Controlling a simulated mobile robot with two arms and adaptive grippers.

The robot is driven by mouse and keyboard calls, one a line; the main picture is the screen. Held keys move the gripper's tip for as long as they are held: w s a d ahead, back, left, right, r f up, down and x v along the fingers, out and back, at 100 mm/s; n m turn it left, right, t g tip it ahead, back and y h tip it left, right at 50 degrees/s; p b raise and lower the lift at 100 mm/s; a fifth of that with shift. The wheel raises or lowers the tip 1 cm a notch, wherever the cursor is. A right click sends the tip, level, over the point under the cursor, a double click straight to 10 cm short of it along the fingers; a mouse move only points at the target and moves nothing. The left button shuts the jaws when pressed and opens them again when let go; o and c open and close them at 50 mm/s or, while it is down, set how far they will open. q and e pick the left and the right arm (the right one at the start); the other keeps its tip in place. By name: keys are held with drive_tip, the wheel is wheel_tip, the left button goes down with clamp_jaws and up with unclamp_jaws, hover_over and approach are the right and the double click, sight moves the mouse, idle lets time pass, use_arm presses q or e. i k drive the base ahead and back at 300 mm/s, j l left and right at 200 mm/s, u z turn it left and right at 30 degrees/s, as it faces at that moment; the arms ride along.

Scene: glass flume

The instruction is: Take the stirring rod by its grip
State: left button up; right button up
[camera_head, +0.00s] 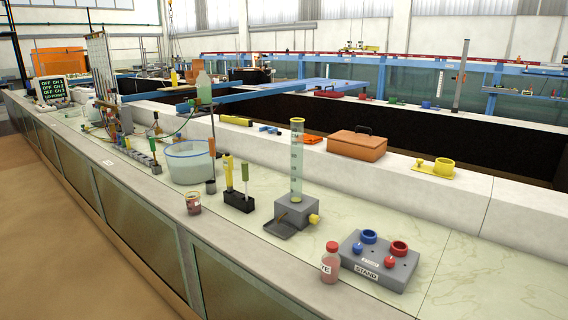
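No thing in the head view is plainly marked as the stirring rod. I cannot tell whether either is the rod. A clear tub of pale liquid (189,162) stands behind them to the left. Neither of my grippers is in view.
A small jar (193,204) stands near the front edge. A tall cylinder (297,160) on a grey base, a red-capped bottle (330,262) and a grey stand block (379,262) are to the right. An orange case (357,145) sits on the ledge behind. The bench's far right is clear.

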sight(245, 172)
drive_tip(key=i+j, duration=0.45)
drive_tip(key=i, duration=0.2)
drive_tip(key=i+j, duration=0.45)
drive_tip(key=i, duration=0.2)
drive_tip(key=i+z, duration=0.05)
